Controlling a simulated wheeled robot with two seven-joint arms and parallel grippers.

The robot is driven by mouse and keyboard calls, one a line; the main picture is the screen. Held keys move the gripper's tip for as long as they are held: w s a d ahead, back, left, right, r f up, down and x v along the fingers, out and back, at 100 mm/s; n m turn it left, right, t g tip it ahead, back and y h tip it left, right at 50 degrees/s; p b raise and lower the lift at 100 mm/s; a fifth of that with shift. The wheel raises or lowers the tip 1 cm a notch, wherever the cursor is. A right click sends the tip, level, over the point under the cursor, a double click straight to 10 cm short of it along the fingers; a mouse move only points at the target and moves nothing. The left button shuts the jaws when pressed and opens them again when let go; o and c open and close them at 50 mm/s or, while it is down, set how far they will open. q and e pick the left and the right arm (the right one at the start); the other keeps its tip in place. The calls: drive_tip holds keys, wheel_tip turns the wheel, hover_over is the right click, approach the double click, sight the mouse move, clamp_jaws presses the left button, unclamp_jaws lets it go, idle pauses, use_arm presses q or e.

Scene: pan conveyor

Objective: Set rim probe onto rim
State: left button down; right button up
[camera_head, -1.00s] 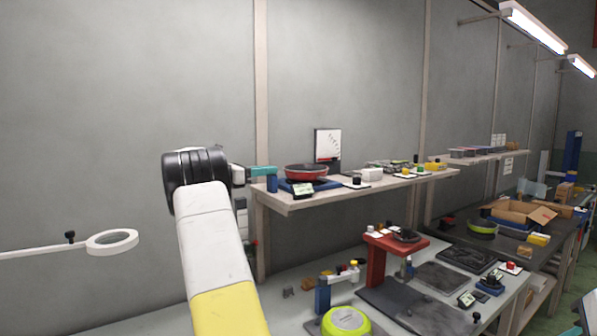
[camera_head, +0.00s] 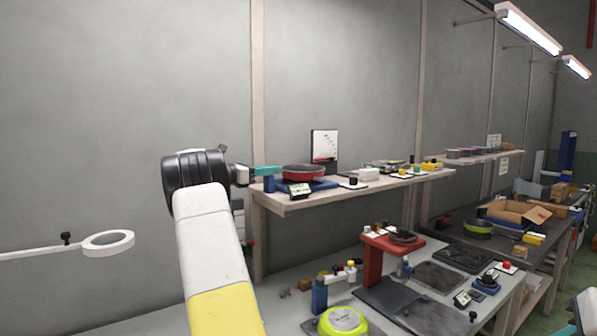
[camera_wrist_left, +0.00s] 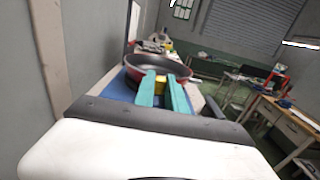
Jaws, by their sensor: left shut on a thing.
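My left gripper (camera_head: 268,171) reaches in over the left end of the upper shelf, its teal fingers pointing at the red pan (camera_head: 303,172). In the left wrist view the teal fingers (camera_wrist_left: 163,92) are shut on a small yellow piece (camera_wrist_left: 160,86), which seems to be the rim probe. The dark-lined red pan (camera_wrist_left: 158,66) lies just beyond the fingertips, its near rim close to them. Whether the held piece touches the rim I cannot tell. The pan rests on a blue base. My right gripper is out of view.
A blue block (camera_head: 269,184) stands below my left fingers, and a small display (camera_head: 300,190) sits before the pan. A white board (camera_head: 325,146) stands behind. The lower bench holds a red stand (camera_head: 374,262) and a green pan (camera_head: 343,321). A ring lamp (camera_head: 108,243) is at left.

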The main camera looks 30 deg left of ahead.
use_arm(q)
drive_tip(key=c, duration=1.4)
unclamp_jaws()
drive_tip(key=shift+w, duration=0.2)
drive_tip(key=shift+o, duration=0.2)
drive_tip(key=v, duration=0.7)
drive_tip(key=shift+s+a, duration=0.15)
drive_tip(key=shift+s, duration=0.25)
